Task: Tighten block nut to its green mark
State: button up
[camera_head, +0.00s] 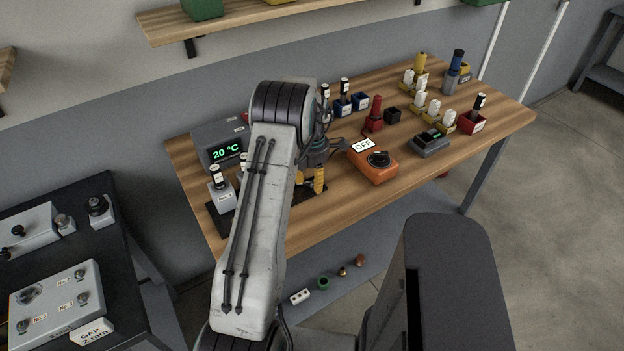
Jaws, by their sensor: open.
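A pale grey block (60,298) with several small round fittings and labels lies on the dark bench at lower left. Green specks show beside some fittings, such as one at its left edge (22,327). They are too small to tell whether a nut lines up with a mark. I cannot tell which fitting is the block nut. My gripper (328,150) is open, far to the right of that block, above the wooden table (420,165). My arm hides part of it. No held object shows. An orange-yellow upright thing (319,181) stands just below it.
An orange box (373,163) with a black knob and an OFF sign is right of my gripper. A grey unit (222,145) reads 20 °C. Bottles, coloured holders and a dark grey device (431,143) crowd the table. Open floor (560,170) lies at right.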

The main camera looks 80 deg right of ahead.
jog(key=shift+o, duration=0.2)
jog(key=shift+f, duration=0.1)
grip_shut()
dwell(0.5)
